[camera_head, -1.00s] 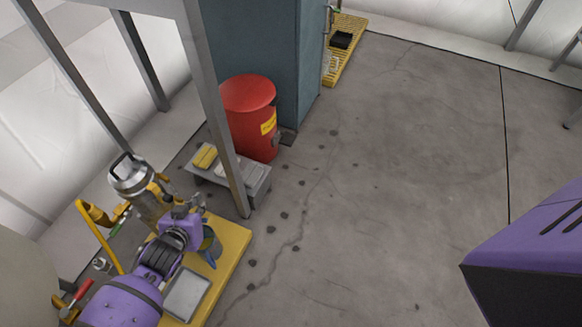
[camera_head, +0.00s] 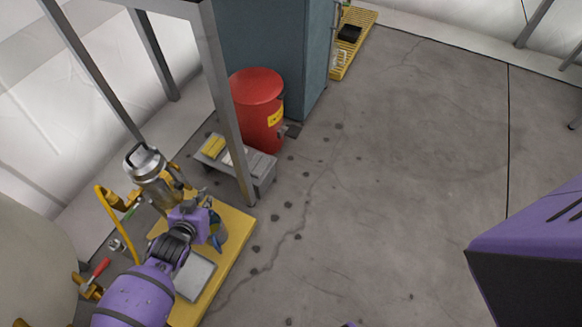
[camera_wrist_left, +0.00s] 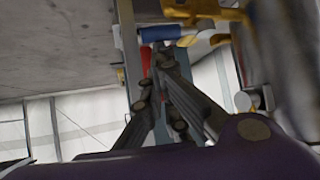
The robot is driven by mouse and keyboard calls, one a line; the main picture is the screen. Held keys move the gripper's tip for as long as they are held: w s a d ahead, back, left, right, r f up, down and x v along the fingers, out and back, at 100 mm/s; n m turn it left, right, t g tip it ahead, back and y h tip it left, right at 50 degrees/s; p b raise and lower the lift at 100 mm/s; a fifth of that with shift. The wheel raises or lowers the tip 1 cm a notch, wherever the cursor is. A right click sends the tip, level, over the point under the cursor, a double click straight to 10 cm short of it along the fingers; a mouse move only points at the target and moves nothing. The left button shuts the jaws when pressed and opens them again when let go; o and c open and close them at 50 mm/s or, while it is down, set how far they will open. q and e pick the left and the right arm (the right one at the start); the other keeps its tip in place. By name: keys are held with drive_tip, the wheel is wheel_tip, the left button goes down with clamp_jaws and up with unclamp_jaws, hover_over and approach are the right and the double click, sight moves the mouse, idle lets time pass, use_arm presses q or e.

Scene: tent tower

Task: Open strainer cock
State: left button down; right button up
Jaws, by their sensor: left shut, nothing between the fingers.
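The silver strainer (camera_head: 152,170), a metal cylinder with a loop handle on top, stands among yellow pipes at the left in the head view. My left gripper (camera_head: 204,194) is just right of it, with its fingers shut and empty. In the wrist view the closed left fingers (camera_wrist_left: 158,62) point toward a blue handle (camera_wrist_left: 160,33) beside yellow fittings (camera_wrist_left: 205,12). It looks like a cock handle; I cannot tell whether the fingertips touch it. A red-handled valve (camera_head: 101,267) sits at the lower left. My right gripper is out of view.
A yellow platform (camera_head: 236,232) lies under my left arm, with a grey panel (camera_head: 195,277) on it. A grey frame post (camera_head: 232,130) rises close beyond the gripper. A red drum (camera_head: 257,100) and a low grey stand (camera_head: 262,170) are behind. The floor to the right is open.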

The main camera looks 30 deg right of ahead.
use_arm(q)
drive_tip(key=shift+s+a+f, duration=0.15)
drive_tip(key=shift+s+f, duration=0.05)
drive_tip(key=shift+f, duration=0.05)
idle(0.3)
drive_tip(key=shift+w, duration=0.15)
